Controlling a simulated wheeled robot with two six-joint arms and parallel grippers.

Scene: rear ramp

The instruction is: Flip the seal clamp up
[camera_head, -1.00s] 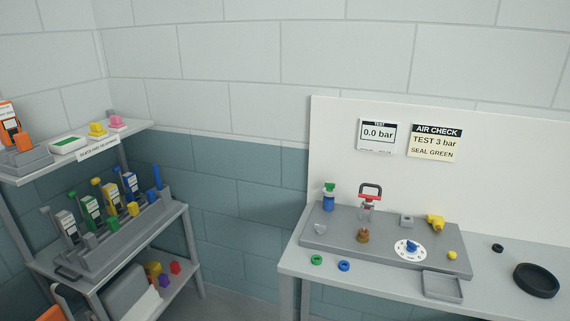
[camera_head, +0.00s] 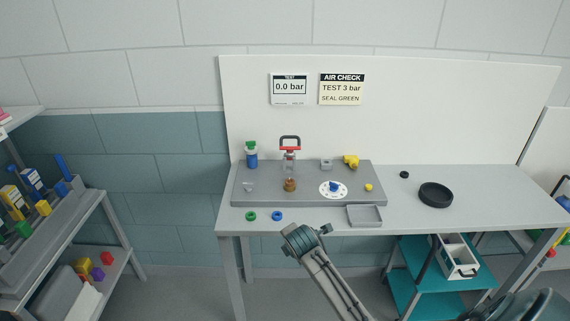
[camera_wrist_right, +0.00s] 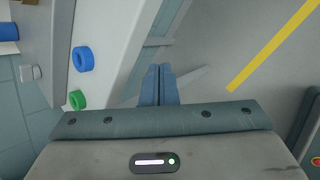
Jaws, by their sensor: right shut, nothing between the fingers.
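The seal clamp with its red handle (camera_head: 290,148) stands on the grey fixture plate (camera_head: 245,199) on the bench, behind a brown-orange knob-like part (camera_head: 290,185). A clear part (camera_head: 290,166) shows under the handle. My right gripper (camera_head: 326,230) is in front of the bench's front edge, below and apart from the clamp. In the right wrist view its two fingers (camera_wrist_right: 158,84) are together and empty. The clamp is not clearly seen in the right wrist view. My left gripper is not in view.
A green ring (camera_head: 251,216) and a blue ring (camera_head: 277,216) lie at the bench's front, beside a grey tray (camera_head: 364,223). A black dish (camera_head: 436,195) lies right.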

